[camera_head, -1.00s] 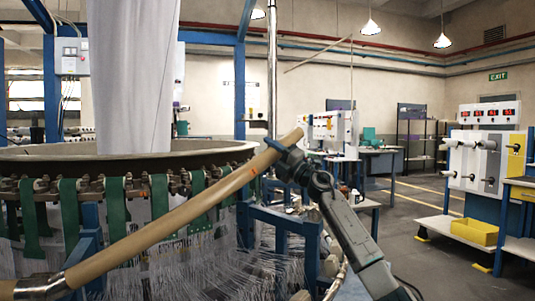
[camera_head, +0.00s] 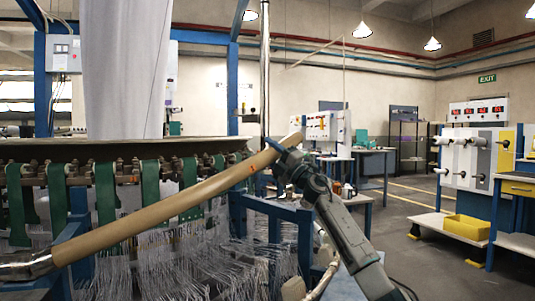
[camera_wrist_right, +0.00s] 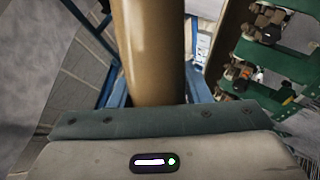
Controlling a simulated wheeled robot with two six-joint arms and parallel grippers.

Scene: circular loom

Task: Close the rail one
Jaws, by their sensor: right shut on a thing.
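The rail is a long tan, wood-like bar (camera_head: 170,208) that slopes up from a metal elbow (camera_head: 28,264) at the lower left to a free end at upper right. It stands in front of the circular loom (camera_head: 120,150). My right gripper (camera_head: 280,151) is shut around the rail close to its free end. In the right wrist view the rail (camera_wrist_right: 151,50) runs away from the gripper's body, and the fingertips are hidden. My left gripper is not in view.
Green straps (camera_head: 150,190) hang from the loom's rim, with loose white threads (camera_head: 140,265) below. A blue frame (camera_head: 270,212) stands just under my right gripper. A panel stand with a yellow bin (camera_head: 466,227) is at right. Open floor lies between.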

